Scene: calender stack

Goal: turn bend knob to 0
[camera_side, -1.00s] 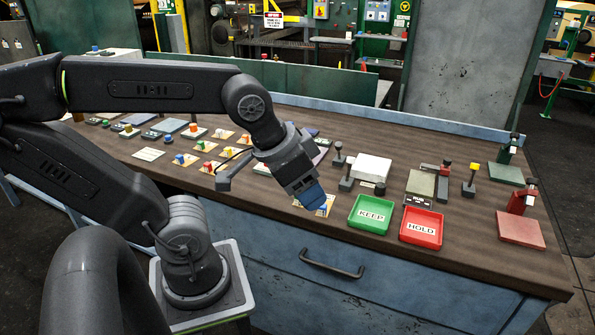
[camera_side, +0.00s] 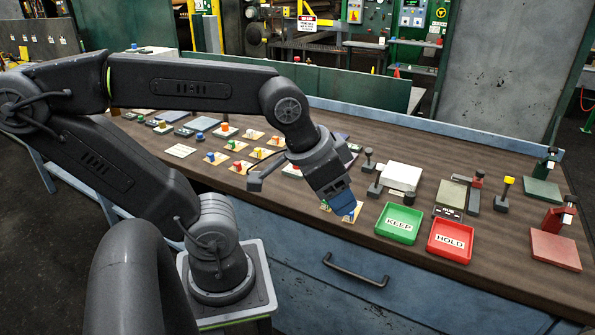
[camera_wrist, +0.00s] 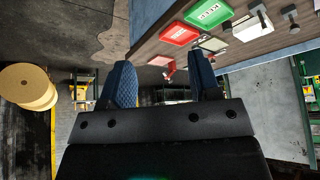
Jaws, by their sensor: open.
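My gripper (camera_side: 342,203) is over the front middle of the bench, its blue fingers pointing down. The wrist view shows the fingers (camera_wrist: 160,68) apart with nothing between them. A small cream plate (camera_side: 351,216) shows at the fingertips in the side view; whatever is on it is mostly hidden. Several small coloured knobs on cream plates, such as an orange one (camera_side: 225,127) and a red one (camera_side: 237,165), stand left of the gripper. Their labels are too small to read, so I cannot tell which is the bend knob or its setting.
A green KEEP tray (camera_side: 380,232) and red HOLD tray (camera_side: 434,250) lie just right of my gripper. Behind them are a white block (camera_side: 401,177) and dark levers (camera_side: 368,160). Red (camera_side: 556,250) and green (camera_side: 541,191) pads sit at the right end.

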